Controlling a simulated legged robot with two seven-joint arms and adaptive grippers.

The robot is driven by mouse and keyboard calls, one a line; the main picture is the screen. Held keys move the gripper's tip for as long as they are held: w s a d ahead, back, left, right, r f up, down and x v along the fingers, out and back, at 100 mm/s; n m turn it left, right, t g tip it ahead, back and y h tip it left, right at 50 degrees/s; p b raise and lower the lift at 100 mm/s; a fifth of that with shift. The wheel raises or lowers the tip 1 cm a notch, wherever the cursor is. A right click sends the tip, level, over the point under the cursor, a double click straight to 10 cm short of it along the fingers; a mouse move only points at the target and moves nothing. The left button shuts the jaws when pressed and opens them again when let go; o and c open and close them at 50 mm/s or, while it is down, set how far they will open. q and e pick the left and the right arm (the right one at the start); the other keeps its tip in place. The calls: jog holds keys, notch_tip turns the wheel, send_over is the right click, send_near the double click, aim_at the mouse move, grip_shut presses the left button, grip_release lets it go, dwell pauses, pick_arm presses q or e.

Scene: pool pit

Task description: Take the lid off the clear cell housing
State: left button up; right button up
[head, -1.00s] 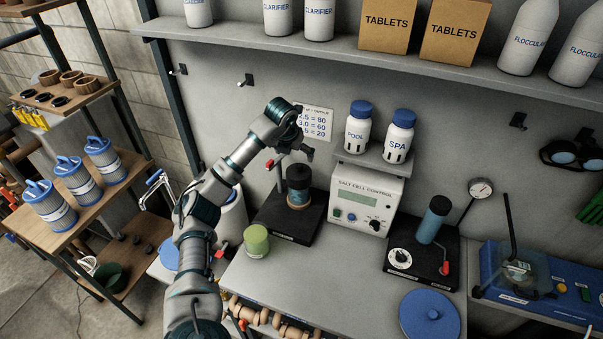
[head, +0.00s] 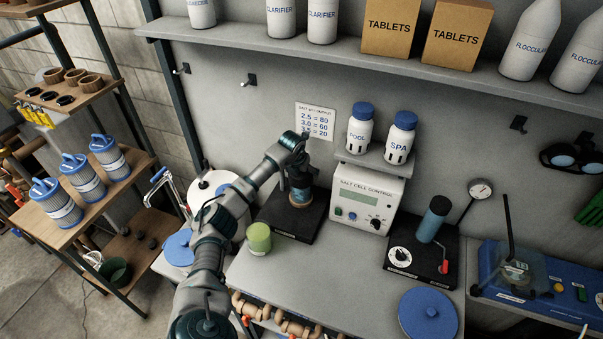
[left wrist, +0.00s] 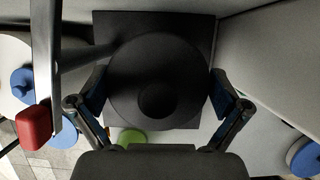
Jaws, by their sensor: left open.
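The clear cell housing (head: 300,194) stands upright on a black stand (head: 283,221) against the back of the bench, with brown showing in its lower part. Its dark round lid (left wrist: 135,72), with a round knob in the middle, fills the centre of the left wrist view. My left gripper (head: 299,166) is right above the housing, pointing down. In the left wrist view, the open fingers of my left gripper (left wrist: 158,92) lie on either side of the lid. I cannot tell whether they touch it. In the head view my arm hides most of the lid. My right gripper is not in view.
A post with a red handle (left wrist: 33,125) rises close beside the housing. A green-lidded jar (head: 258,238) stands in front left of the stand, and the salt cell control box (head: 368,197) is to the right. The bench front (head: 310,275) is clear; a blue disc (head: 429,314) lies at right.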

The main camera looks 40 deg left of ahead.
pick_arm(q)
jog(key=shift+a+f, duration=0.15)
jog(key=c, duration=0.6)
jog(key=shift+c, duration=0.9)
